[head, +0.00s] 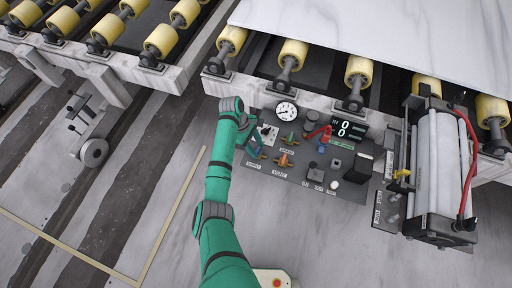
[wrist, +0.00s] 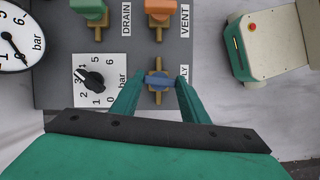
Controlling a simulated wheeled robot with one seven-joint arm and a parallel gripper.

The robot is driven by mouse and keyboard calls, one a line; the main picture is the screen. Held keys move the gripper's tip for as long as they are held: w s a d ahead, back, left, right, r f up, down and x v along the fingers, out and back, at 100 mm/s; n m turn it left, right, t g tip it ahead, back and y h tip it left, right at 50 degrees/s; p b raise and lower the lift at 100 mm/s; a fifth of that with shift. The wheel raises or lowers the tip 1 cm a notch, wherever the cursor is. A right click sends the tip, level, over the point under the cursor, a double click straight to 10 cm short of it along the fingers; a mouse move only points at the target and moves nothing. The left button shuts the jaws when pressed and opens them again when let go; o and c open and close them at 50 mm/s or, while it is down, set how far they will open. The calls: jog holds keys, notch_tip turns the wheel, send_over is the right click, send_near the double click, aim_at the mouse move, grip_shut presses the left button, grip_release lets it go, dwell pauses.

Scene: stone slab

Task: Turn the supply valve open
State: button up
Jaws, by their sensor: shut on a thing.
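The supply valve (wrist: 158,80) has a blue handle on a brass body and shows in the middle of the wrist view. Its handle lies crosswise to the brass body. My gripper (wrist: 159,84) has one green finger at each end of the handle and is shut on it. The label beside the valve is partly covered, with only "LY" readable. In the head view my gripper (head: 254,144) is at the left end of the control panel, above the SUPPLY label (head: 254,166), and hides most of the valve.
A green drain valve (wrist: 90,10), an orange vent valve (wrist: 160,8), a black pressure knob (wrist: 92,80) and a round gauge (wrist: 14,40) sit close by.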

jog(key=m+g+y, duration=0.1)
jog(key=m, duration=0.3)
jog(key=shift+w+d, duration=0.1)
jog(key=shift+d, duration=0.05)
jog(key=m, duration=0.2)
jog(key=m+g+y, duration=0.1)
jog(key=m, duration=0.2)
jog(key=shift+w+d+y, duration=0.1)
jog(key=shift+y, duration=0.2)
jog(key=m+y, duration=0.1)
jog(key=m, duration=0.2)
jog(key=shift+m+g, duration=0.3)
jog(key=shift+d+m+y, duration=0.15)
jog(key=shift+m+y, duration=0.75)
jog(key=shift+m, duration=1)
jog(key=o, duration=1.1)
jog(key=shift+c, duration=0.2)
